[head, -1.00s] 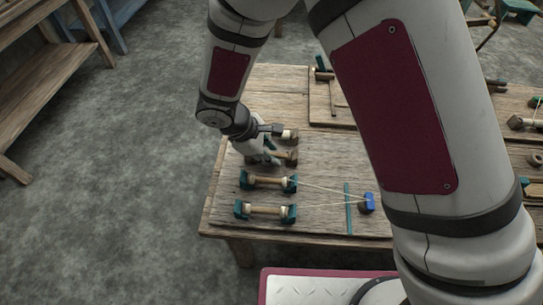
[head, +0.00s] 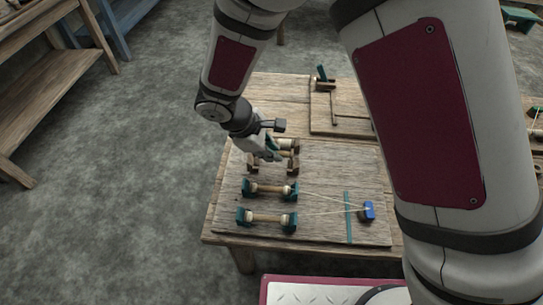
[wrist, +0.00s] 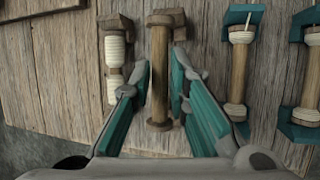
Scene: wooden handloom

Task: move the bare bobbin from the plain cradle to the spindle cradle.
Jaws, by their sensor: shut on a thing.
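My gripper (head: 266,152) is over the far left part of the board, pointing down. In the wrist view its teal-padded fingers (wrist: 160,82) are closed around the bare bobbin (wrist: 158,65), a plain brown wooden spool. The bobbin appears raised above the plain cradle, whose brown end block (wrist: 179,22) shows behind its far end; the cradle also shows in the head view (head: 293,166). The near two teal cradles (head: 291,191) (head: 292,220) each hold a bobbin with a thread. I cannot tell which stand is the spindle cradle.
A cream-wound bobbin (wrist: 115,52) lies in another brown cradle just left of my fingers. A wooden frame (head: 325,118) stands behind. My arm hides the table's right side.

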